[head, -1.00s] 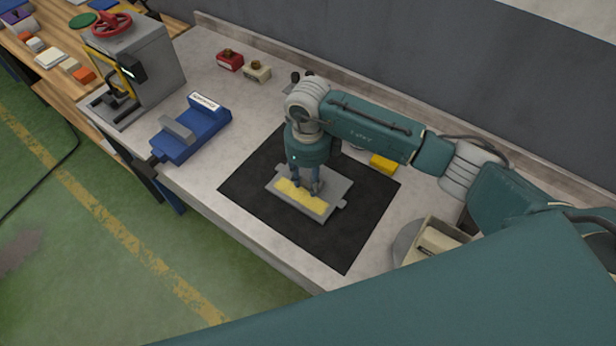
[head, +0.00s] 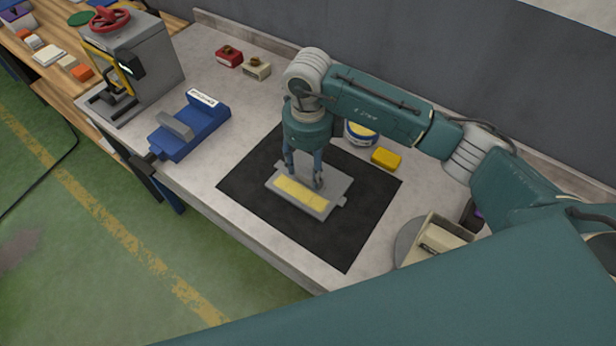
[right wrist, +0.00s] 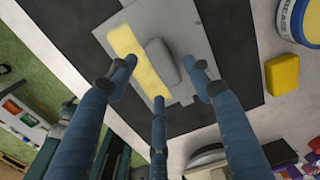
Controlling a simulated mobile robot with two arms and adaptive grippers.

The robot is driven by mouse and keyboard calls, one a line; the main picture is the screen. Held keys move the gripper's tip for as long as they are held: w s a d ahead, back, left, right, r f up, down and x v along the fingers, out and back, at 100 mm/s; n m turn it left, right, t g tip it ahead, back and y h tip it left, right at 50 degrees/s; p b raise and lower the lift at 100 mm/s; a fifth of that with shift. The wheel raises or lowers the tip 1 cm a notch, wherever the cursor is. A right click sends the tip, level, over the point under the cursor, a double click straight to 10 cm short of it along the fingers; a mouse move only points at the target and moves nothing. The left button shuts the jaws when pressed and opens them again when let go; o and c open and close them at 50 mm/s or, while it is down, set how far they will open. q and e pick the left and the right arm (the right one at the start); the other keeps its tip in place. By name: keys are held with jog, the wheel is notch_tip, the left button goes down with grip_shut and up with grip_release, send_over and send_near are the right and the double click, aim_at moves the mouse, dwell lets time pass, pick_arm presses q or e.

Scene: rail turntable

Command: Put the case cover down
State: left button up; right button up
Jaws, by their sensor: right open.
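The case cover (head: 338,190) is a flat grey plate with a yellow strip along one side. It lies flat on the black mat (head: 255,188) on the workbench. In the right wrist view the cover (right wrist: 185,28) shows a raised grey grip block in its middle. My right gripper (head: 304,177) is over the cover, pointing down. Its fingers (right wrist: 163,80) are spread apart around the block, with visible gaps, and hold nothing. My left gripper is not in view.
A blue vise (head: 190,130) and a grey press (head: 140,65) stand at the left. A yellow block (head: 386,158) and a round tin (head: 360,133) are right of the gripper. A beige box (head: 440,237) stands at the right. The mat around the cover is bare.

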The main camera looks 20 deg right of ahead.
aim_at(308, 176)
notch_tip(308, 176, up, 8)
jog(key=b, duration=0.2)
jog(key=shift+f, duration=0.1)
